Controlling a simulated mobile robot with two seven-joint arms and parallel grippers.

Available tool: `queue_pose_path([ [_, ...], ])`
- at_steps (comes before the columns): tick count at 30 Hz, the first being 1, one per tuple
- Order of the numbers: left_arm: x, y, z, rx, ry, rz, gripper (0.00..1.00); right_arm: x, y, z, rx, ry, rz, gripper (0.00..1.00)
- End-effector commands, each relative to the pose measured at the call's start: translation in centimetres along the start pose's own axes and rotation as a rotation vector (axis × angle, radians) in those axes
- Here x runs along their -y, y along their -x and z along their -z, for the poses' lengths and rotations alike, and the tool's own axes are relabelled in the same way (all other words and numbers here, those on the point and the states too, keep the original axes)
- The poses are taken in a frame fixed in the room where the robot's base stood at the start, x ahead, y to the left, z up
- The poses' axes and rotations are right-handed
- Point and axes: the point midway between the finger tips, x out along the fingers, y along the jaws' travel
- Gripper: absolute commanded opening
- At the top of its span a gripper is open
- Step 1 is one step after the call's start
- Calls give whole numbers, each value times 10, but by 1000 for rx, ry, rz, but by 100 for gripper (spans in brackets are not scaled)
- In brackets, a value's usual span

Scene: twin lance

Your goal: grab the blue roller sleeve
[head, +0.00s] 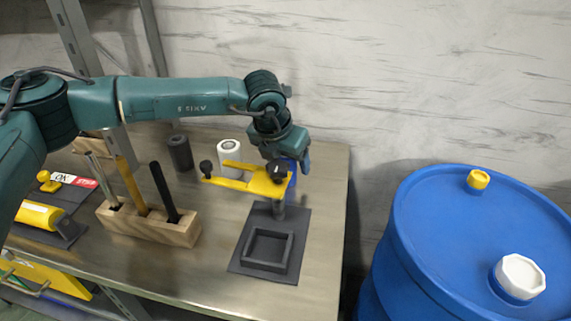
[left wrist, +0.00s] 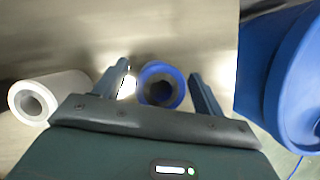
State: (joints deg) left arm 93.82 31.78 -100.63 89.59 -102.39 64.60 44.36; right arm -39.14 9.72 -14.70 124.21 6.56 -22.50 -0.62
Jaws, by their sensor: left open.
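The blue roller sleeve (head: 291,184) stands upright near the right end of the bench, mostly hidden in the head view behind my left gripper (head: 290,160) and a yellow piece. In the left wrist view the blue sleeve (left wrist: 161,84) shows its round open end between the two fingers of my left gripper (left wrist: 160,80). The fingers are spread, one on each side, with a visible gap to the sleeve. I cannot tell how far below the fingertips it is. My right gripper is in neither view.
A white sleeve (head: 229,155) and a dark sleeve (head: 180,153) stand left of the blue one. A yellow bracket (head: 245,180) with black knobs is in front. A dark square-framed plate (head: 243,268), a wooden tool block (head: 150,228) and a blue barrel (head: 440,230) are nearby.

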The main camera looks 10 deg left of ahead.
Motion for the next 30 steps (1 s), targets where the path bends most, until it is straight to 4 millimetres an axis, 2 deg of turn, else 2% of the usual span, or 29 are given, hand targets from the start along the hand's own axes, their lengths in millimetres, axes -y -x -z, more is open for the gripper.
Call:
queue_pose_path([
  [8,0,-4,0,0,0,0,70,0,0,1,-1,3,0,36],
  [27,0,-3,0,0,1,0,18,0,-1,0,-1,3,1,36],
  [30,0,-3,0,1,1,1,18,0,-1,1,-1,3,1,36],
])
